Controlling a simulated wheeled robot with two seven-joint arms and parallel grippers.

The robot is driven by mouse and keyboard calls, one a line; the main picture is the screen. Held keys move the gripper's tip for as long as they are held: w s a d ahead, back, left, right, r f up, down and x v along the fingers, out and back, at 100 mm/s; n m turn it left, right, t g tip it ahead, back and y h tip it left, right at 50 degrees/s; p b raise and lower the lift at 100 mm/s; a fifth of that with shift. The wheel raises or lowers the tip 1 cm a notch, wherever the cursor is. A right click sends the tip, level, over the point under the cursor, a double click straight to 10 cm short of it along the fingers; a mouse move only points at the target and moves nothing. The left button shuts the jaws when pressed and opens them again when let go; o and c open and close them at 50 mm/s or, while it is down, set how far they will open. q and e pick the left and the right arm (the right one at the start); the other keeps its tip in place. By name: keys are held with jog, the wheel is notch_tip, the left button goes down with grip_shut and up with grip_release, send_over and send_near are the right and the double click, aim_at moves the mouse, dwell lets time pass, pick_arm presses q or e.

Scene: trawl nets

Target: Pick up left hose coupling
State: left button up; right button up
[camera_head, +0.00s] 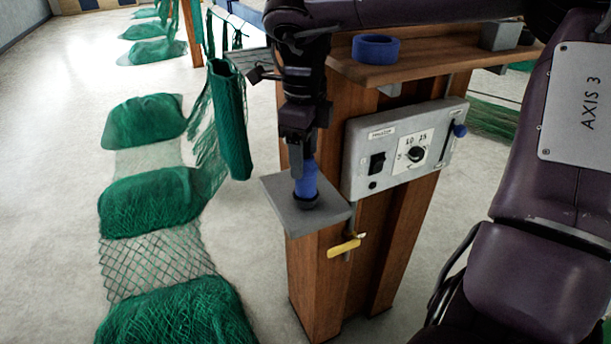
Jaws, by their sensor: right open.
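A blue upright cylinder with a dark ring at its base, seemingly the hose coupling (306,184), stands on a small grey plate (279,208) fixed to the front left of a wooden post. My right gripper (303,158) points straight down directly over it. Its jaws are open, and the fingertips are at the coupling's top end. They hide that top end, and I cannot tell whether they touch it. My left gripper is not in view.
A grey control box (361,153) with a switch and dial is on the post, right of the plate. A yellow handle (344,248) sits below. A blue ring (375,49) lies on the wooden shelf (430,67). A rolled green net (230,120) hangs at left; net heaps (150,205) cover the floor.

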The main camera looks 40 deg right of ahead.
aim_at(306, 172)
jog(key=f, duration=0.5)
jog(key=shift+d+p, duration=0.2)
jog(key=shift+p, duration=0.1)
jog(key=shift+s+a, duration=0.1)
jog(key=shift+c, duration=0.9)
jog(key=c, duration=1.2)
